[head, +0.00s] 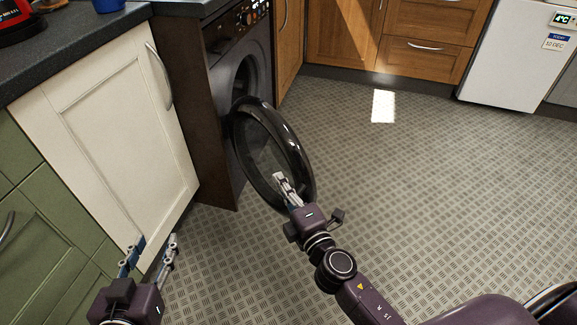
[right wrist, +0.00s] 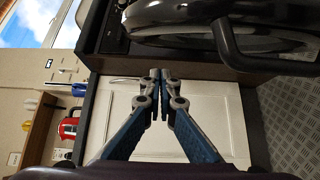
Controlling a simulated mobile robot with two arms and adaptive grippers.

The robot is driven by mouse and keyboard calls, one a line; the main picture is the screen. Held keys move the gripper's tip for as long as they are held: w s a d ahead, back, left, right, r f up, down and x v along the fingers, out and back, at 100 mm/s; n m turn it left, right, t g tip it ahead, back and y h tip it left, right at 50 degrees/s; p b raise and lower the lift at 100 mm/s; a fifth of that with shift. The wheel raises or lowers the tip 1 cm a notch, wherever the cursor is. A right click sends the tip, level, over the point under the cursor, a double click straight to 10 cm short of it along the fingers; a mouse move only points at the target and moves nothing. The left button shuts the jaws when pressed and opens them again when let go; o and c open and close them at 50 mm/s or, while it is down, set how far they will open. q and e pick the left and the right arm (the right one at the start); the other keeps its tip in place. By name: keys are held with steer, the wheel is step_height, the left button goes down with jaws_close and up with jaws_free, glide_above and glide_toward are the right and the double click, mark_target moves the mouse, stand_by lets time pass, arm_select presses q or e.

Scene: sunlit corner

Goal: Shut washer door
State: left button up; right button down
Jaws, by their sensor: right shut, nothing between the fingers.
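The washer (head: 215,50) is a dark machine under the counter. Its round door (head: 296,152), a glossy black ring with a glass middle, stands wide open into the room. My right gripper (head: 280,177) is shut and empty, and in the head view its tips overlap the lower part of the door; I cannot tell whether they touch. In the right wrist view the shut fingers (right wrist: 160,75) show below the dark round door parts (right wrist: 225,38). My left gripper (head: 151,243) is open and empty, low in front of the cabinets and apart from the door.
A white cabinet door (head: 125,125) with a metal handle is left of the washer, and green cabinets (head: 45,225) are further left. Wooden cabinets (head: 415,58) and a white appliance (head: 515,60) line the back. The patterned floor (head: 430,170) on the right is clear.

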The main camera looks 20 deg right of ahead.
mark_target(289, 168)
steer(key=shift+w+d, duration=1.7)
steer(key=shift+w, duration=0.3)
steer(key=shift+d, duration=0.1)
